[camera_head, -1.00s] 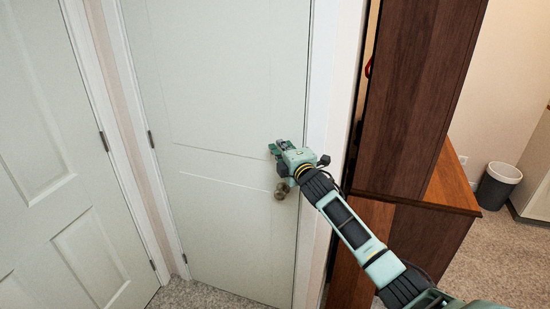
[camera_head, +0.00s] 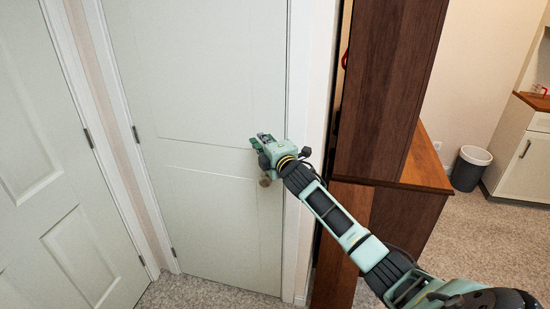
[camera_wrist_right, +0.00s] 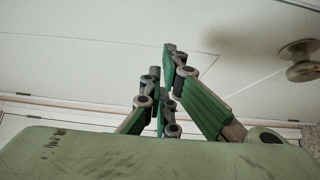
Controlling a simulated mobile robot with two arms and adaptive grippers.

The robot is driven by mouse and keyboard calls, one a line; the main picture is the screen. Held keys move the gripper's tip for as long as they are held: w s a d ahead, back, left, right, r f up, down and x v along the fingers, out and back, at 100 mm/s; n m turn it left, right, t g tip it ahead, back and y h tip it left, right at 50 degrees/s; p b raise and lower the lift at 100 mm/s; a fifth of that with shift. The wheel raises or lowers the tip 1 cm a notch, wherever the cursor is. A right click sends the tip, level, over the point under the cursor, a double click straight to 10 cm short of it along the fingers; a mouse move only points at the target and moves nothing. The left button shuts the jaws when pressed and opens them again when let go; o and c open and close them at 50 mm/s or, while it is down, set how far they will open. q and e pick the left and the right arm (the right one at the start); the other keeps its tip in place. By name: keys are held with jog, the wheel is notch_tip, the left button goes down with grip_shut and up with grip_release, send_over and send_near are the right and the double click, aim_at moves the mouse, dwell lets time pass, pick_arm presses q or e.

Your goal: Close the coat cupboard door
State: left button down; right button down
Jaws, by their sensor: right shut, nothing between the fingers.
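The white cupboard door (camera_head: 205,110) stands in its white frame in the head view and looks flush with it. Its round brass knob (camera_head: 265,181) shows just below my right gripper. My right gripper (camera_head: 258,138) is shut and empty, at the door's right side above the knob. In the right wrist view, the green fingers (camera_wrist_right: 165,95) are in front of the pale door panel (camera_wrist_right: 110,45), and the knob (camera_wrist_right: 302,60) is at the upper right, apart from them. I cannot tell whether the fingertips touch the door. My left gripper is not in view.
Another white panelled door (camera_head: 60,190) is at the left. A tall dark wooden hutch (camera_head: 385,90) stands close to the right of the door frame, beside my right arm. A grey bin (camera_head: 470,170) stands farther right. Grey carpet (camera_head: 210,291) is clear below.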

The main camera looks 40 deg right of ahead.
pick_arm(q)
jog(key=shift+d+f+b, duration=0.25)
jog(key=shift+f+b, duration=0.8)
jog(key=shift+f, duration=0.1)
pick_arm(e)
jog(key=s, duration=0.9)
jog(key=shift+a+f, duration=0.3)
jog(key=shift+f, duration=0.1)
